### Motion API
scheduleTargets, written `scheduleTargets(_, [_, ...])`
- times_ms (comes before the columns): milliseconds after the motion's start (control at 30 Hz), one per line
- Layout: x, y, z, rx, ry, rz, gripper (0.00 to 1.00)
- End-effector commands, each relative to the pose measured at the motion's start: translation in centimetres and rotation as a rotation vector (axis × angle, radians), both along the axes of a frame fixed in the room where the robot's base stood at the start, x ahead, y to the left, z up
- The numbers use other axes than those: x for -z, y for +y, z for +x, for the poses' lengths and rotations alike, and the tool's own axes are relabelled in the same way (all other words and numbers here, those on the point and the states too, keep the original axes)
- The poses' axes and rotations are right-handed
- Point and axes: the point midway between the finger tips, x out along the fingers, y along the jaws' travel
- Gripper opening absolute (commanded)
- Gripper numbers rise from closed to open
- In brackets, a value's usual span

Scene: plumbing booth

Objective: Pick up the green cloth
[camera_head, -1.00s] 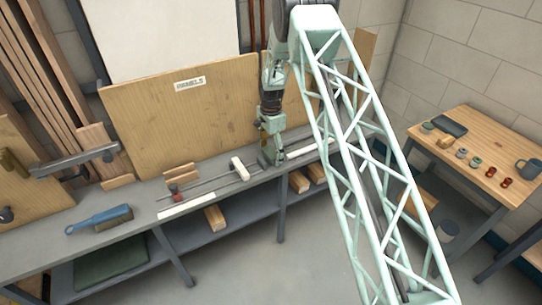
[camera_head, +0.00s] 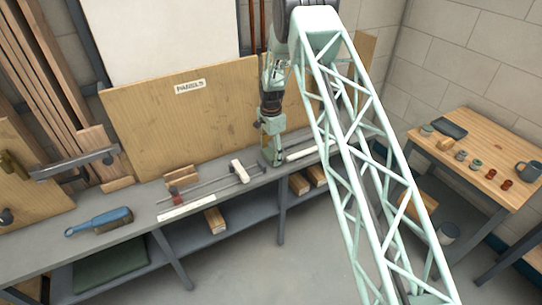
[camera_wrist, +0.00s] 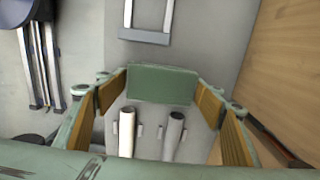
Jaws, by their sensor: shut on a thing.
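The green cloth (camera_wrist: 162,84) shows in the wrist view as a flat green rectangle between my fingertips. My gripper (camera_wrist: 162,80) is shut on it, with one orange-padded finger touching each side. In the head view my gripper (camera_head: 272,158) is low over the back part of the grey bench, in front of the panel board. There the cloth cannot be told apart from my pale green fingers. I cannot tell whether the cloth touches the bench.
The grey bench (camera_head: 140,208) carries a bar clamp (camera_head: 238,172), a blue brush (camera_head: 98,221) and pale strips. The wooden panel board (camera_head: 180,120) stands behind. A dark green mat (camera_head: 110,262) lies on the lower shelf. A wooden table (camera_head: 488,145) with small parts stands right.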

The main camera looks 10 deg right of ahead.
Motion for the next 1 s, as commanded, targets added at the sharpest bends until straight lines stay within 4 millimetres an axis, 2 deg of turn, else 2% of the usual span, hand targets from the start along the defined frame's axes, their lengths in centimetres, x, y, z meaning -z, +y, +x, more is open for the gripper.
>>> scheduleTargets(367, [-2.8, 0.0, 0.0, 0.000, -0.001, 0.000, 0.52])
scheduleTargets(467, [-2.9, 0.0, -0.6, 0.000, 0.000, 0.000, 0.52])
scheduleTargets(767, [-3.3, 0.0, -3.9, 0.000, 0.001, 0.000, 0.52])
scheduleTargets(1000, [-3.6, 0.0, -8.0, 0.000, 0.002, 0.000, 0.52])
